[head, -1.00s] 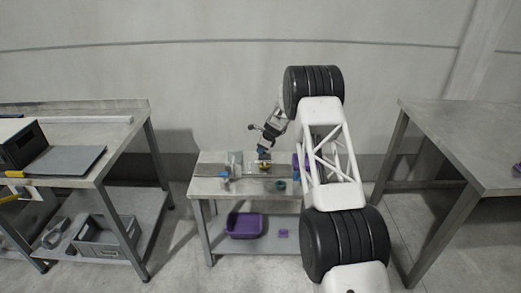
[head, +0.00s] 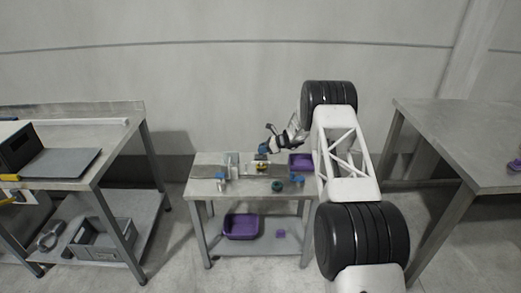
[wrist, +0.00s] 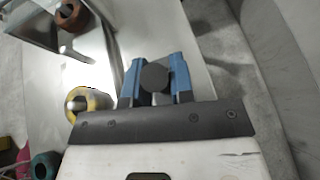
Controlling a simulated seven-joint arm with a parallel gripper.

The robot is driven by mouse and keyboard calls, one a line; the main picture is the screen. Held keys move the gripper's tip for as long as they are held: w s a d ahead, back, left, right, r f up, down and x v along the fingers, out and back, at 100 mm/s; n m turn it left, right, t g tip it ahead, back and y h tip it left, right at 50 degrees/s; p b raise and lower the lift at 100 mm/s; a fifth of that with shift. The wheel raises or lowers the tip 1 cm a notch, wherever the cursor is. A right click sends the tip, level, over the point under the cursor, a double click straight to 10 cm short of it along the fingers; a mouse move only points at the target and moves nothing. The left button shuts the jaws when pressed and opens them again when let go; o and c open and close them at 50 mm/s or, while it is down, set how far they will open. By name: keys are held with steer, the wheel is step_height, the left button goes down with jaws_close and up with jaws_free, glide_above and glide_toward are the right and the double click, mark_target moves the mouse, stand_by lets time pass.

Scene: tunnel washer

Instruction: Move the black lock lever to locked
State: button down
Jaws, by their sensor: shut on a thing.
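My gripper (wrist: 154,82) is shut on a dark, round-ended piece (wrist: 155,77) between its blue fingers in the wrist view. It looks like the knob of the black lock lever; the lever's shaft and base are hidden. In the head view my gripper (head: 264,149) is low over the middle of the small metal table (head: 212,190), at a slant from the right. A small yellow part (head: 262,168) sits just below it. The lever is too small to make out in the head view, so its position cannot be read there.
The wrist view shows a yellow ring part (wrist: 97,98), an orange-brown part (wrist: 75,16) and a teal ring (wrist: 45,165) to the left. A purple tray (head: 301,161) stands right of my gripper. A purple bin (head: 241,226) is on the shelf.

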steer(key=shift+d+f+y, duration=0.15)
steer(key=shift+d+y, duration=0.1)
steer(key=shift+y, duration=0.4)
steer(key=shift+d+f+y, duration=0.1)
steer(key=shift+d+y, duration=0.15)
steer(key=shift+y, duration=0.4)
steer(key=c, duration=1)
jaws_free()
steer(key=shift+d, duration=0.1)
steer(key=shift+v, duration=3.8)
steer(key=shift+s, duration=0.1)
